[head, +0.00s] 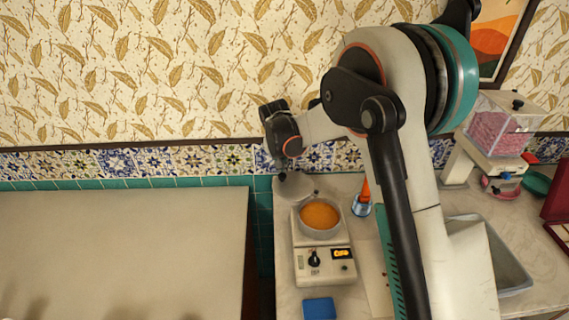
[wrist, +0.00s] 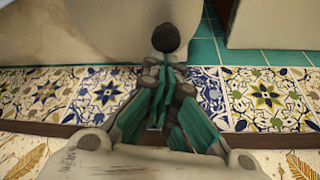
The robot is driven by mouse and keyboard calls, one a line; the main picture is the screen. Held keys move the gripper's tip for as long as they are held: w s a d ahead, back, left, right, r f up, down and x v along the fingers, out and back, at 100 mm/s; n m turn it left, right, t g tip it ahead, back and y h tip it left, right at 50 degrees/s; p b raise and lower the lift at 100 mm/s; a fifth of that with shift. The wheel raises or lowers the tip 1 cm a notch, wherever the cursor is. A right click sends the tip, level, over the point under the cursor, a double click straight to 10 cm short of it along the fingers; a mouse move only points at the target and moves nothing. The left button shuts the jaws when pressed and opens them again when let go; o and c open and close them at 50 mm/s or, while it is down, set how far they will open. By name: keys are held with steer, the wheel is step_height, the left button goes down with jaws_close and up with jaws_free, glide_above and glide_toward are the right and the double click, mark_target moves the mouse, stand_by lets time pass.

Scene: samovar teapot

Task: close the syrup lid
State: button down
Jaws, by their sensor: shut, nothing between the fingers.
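The syrup pot (head: 319,214) is a round grey pan of orange syrup, uncovered on a white heater. Its grey lid (head: 297,187) stands open at the pot's back left, tilted away from it. In the wrist view the lid (wrist: 100,45) fills the upper left, and a dark round knob (wrist: 166,38) shows just beyond my fingertips. My gripper (wrist: 162,72) is shut and empty, its teal fingers together. It is behind the lid, near the wall. I cannot tell whether the fingertips touch the knob. In the head view my arm's wrist hides most of the gripper.
The heater (head: 324,265) has a dial and a lit display. A blue block (head: 319,308) lies in front of it. A small blue container (head: 361,206) stands right of the pot. The tiled wall (head: 210,161) is close behind. A bare counter (head: 120,245) lies left, across a gap.

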mark_target(275, 191)
steer(key=shift+s, duration=0.1)
steer(key=shift+s+a+n+y, duration=0.3)
steer(key=shift+s+a+n, duration=0.25)
steer(key=shift+s+n, duration=0.25)
steer(key=s+n, duration=0.1)
steer(key=s, duration=0.1)
steer(key=s+a+n+y+b, duration=0.1)
steer(key=n, duration=0.1)
steer(key=s+a+n, duration=0.1)
steer(key=s+n, duration=0.1)
steer(key=shift+s+y, duration=0.35)
steer(key=shift+y, duration=0.05)
steer(key=shift+s+d+n+g+y+b, duration=0.55)
steer(key=shift+s+d+n, duration=1.2)
steer(key=shift+s+n, duration=0.6)
steer(key=shift+s+d+n+g+y+b, duration=0.2)
steer(key=shift+s+d+n+g+y, duration=0.35)
steer(key=shift+s+d+n, duration=1.5)
steer(key=shift+s+d+n+g+y+b, duration=0.35)
steer(key=shift+s+d+n+g, duration=0.35)
steer(key=shift+s+d+n, duration=1.35)
steer(key=shift+s+a+n, duration=0.55)
steer(key=shift+s+a, duration=0.05)
